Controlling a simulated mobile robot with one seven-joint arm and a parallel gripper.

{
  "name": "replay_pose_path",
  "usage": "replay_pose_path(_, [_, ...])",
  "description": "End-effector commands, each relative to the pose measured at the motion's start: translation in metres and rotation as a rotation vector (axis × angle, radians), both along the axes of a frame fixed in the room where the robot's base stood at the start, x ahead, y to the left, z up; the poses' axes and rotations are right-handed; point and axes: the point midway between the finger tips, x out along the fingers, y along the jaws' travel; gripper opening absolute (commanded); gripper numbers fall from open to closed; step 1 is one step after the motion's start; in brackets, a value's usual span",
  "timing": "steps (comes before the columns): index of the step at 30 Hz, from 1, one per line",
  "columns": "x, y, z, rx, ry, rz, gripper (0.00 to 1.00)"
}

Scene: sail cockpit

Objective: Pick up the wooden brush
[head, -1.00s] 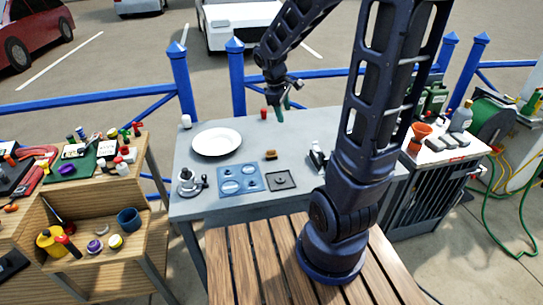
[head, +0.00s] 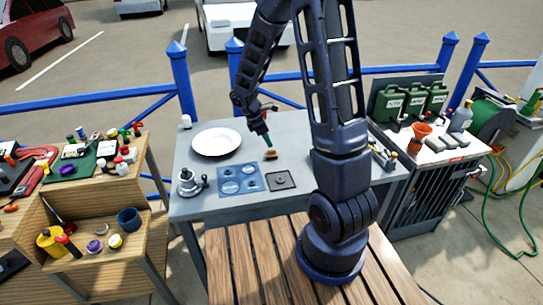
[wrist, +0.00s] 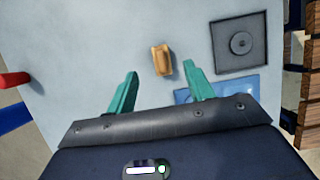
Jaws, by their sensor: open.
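The wooden brush (head: 270,155) is a small tan block lying on the grey table (head: 310,190), right of the white plate. It also shows in the wrist view (wrist: 162,60), just beyond the fingertips and nearer the right finger. My gripper (head: 266,142) has green fingers pointing down just above the brush in the head view. In the wrist view my gripper (wrist: 164,80) has its two fingers wide apart with nothing between them. The height of the fingertips over the brush is hard to judge.
A white plate (head: 217,142) lies left of the brush. A blue panel with round recesses (head: 239,180) and a dark square plate (head: 281,180) lie in front of it. A metal winch-like part (head: 190,182) stands at the table's left. A red object (wrist: 14,80) shows in the wrist view.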

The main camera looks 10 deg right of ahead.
Motion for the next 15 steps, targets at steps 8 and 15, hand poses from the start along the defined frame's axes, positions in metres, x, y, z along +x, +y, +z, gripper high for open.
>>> replay_pose_path(8, [0.000, -0.010, -0.024, 0.000, 0.000, -0.002, 0.53])
replay_pose_path(15, [-0.001, -0.012, -0.046, -0.001, 0.002, -0.002, 0.53])
